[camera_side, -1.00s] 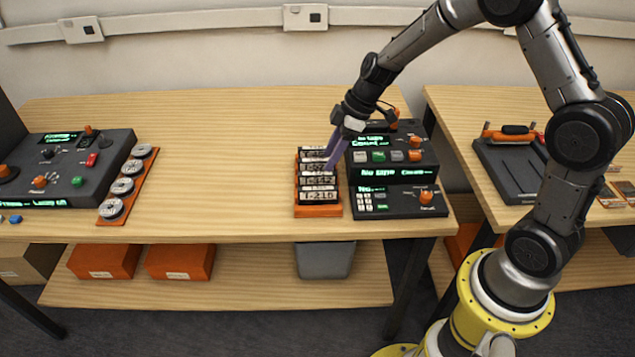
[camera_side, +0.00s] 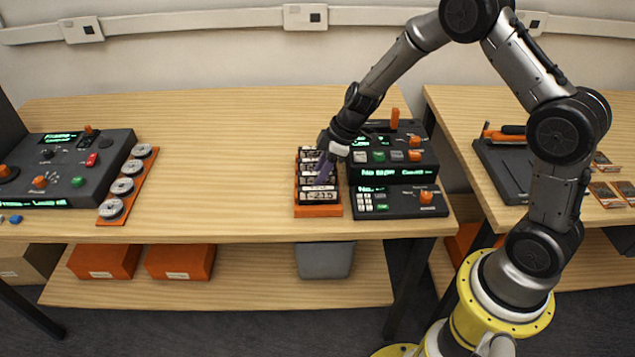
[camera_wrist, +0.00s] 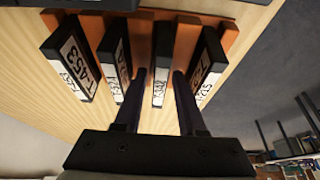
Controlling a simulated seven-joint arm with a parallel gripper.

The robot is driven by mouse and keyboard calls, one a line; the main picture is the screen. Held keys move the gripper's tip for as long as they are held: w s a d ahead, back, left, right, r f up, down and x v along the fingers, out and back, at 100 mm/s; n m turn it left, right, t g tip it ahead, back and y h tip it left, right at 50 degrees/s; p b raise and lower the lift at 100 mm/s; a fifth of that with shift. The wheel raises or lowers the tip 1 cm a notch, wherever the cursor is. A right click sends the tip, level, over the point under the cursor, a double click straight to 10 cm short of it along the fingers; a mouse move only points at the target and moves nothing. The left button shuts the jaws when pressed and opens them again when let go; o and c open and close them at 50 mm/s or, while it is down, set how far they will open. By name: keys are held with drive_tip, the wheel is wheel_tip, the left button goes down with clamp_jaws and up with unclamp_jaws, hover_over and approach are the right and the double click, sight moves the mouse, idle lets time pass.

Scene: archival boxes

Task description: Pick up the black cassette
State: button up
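Several black cassettes with white labels stand in a row in an orange rack (camera_side: 317,211) on the table, left of the black machine. The front cassette (camera_side: 318,196) carries a label that looks like T-215. My gripper (camera_side: 322,172) points down into the row from above. In the wrist view, my gripper (camera_wrist: 160,78) has its two dark fingers apart, one on each side of a black cassette (camera_wrist: 163,60) whose label seems to end in 342. Small gaps show between it and the fingers. Neighbouring cassettes (camera_wrist: 118,55) and (camera_wrist: 208,62) stand just outside the fingers.
A black machine (camera_side: 392,172) with buttons and green displays stands close on the right of the rack. Another console (camera_side: 75,168) and an orange strip of reels (camera_side: 127,188) are at the far left. The table (camera_side: 225,150) between is clear.

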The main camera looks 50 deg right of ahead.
clamp_jaws()
